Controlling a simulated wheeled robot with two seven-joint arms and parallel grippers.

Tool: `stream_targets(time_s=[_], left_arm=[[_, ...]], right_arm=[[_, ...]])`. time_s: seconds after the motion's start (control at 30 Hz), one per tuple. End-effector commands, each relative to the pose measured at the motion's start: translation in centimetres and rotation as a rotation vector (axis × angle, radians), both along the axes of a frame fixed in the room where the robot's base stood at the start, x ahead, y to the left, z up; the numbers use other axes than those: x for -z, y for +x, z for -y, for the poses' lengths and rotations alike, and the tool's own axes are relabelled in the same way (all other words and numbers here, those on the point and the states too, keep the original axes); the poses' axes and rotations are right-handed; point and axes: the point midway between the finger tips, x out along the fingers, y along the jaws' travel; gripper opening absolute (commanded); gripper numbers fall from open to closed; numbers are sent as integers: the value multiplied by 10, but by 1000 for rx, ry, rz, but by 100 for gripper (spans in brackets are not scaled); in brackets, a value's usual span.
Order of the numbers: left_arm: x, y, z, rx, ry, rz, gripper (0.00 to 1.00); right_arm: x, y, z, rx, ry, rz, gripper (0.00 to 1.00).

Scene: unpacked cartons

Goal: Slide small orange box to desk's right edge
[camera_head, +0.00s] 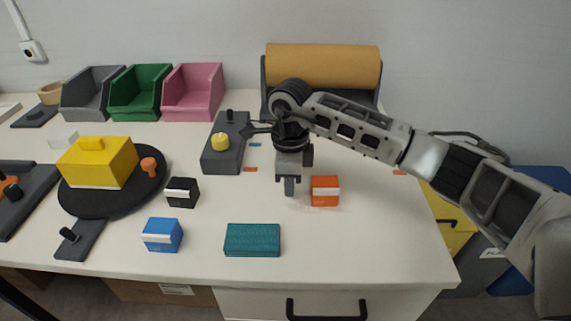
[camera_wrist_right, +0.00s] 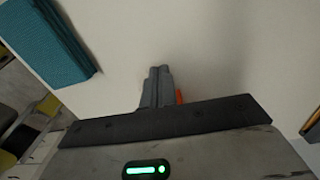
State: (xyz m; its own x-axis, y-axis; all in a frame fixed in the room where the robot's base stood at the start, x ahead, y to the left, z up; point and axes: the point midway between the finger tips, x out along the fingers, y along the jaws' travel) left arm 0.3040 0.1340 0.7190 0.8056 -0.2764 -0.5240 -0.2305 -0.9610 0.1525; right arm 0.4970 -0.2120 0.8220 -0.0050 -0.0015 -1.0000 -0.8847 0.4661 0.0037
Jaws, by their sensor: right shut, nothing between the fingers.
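The small orange box (camera_head: 325,191), with a white band, sits on the white desk (camera_head: 365,250) towards its right side. My right gripper (camera_head: 289,187) is shut and empty, pointing down just left of the orange box. Whether the fingers touch the box, I cannot tell. In the right wrist view the shut fingers (camera_wrist_right: 158,85) hide most of the orange box (camera_wrist_right: 179,97), and only a sliver of it shows beside them. The desk's right edge (camera_head: 440,232) lies to the right of the box. My left gripper is not in view.
A teal block (camera_head: 252,240), a blue box (camera_head: 162,234) and a black box (camera_head: 182,192) stand left of the gripper. A brown roll (camera_head: 323,66) is at the back. The desk between the orange box and the right edge is clear.

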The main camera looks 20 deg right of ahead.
Motion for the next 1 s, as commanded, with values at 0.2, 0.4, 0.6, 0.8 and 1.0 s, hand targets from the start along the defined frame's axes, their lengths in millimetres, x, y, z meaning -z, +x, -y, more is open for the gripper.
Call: stream_targets(time_s=[0.2, 0.4, 0.6, 0.8, 1.0], left_arm=[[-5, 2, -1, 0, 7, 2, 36], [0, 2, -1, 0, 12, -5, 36], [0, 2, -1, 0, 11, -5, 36], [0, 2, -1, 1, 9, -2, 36], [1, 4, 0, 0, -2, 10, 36]], right_arm=[[-4, -11, 24, 5, -1, 3, 0], [-3, -13, 28, 2, 1, 5, 0], [-3, -13, 28, 3, 1, 4, 0], [-2, -23, 48, 7, -3, 3, 0], [0, -50, 98, 10, -5, 2, 0]])
